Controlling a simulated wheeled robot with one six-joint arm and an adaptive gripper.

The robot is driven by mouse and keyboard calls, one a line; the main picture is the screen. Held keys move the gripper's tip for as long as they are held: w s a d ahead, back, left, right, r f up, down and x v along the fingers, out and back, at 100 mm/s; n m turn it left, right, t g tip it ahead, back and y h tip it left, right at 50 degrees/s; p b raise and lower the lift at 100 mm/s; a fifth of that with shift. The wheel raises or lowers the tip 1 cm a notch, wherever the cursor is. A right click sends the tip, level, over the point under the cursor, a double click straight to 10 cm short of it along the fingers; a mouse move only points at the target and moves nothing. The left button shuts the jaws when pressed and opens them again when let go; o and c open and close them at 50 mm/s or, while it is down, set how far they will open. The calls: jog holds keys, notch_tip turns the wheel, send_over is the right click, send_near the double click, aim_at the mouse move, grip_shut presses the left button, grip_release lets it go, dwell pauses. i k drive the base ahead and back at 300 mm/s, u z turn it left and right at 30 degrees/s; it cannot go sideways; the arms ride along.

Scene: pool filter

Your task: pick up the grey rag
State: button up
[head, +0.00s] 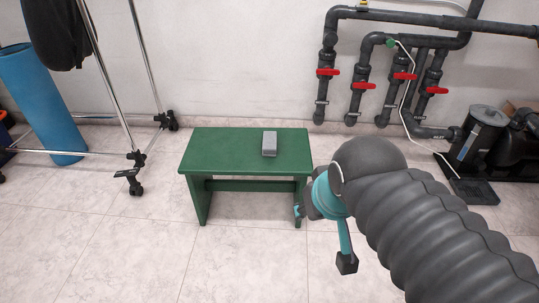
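A small grey block-shaped thing (269,144), likely the folded grey rag, lies on top of the green bench (225,150), right of the bench's middle. My gripper (298,213) is at the end of my arm, low and to the right of the rag, in front of the bench's right leg as seen here. It is apart from the rag.
A wheeled metal rack (137,80) with a dark hanging item and a blue roll (42,105) stand at left. Dark pipes with red valves (363,86) line the back wall. A pump (480,135) sits at right. The tiled floor in front of the bench is clear.

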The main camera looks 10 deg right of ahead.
aim_at(270, 137)
jog(key=u, duration=1.35)
jog(key=i, duration=0.75)
jog(key=z, duration=1.35)
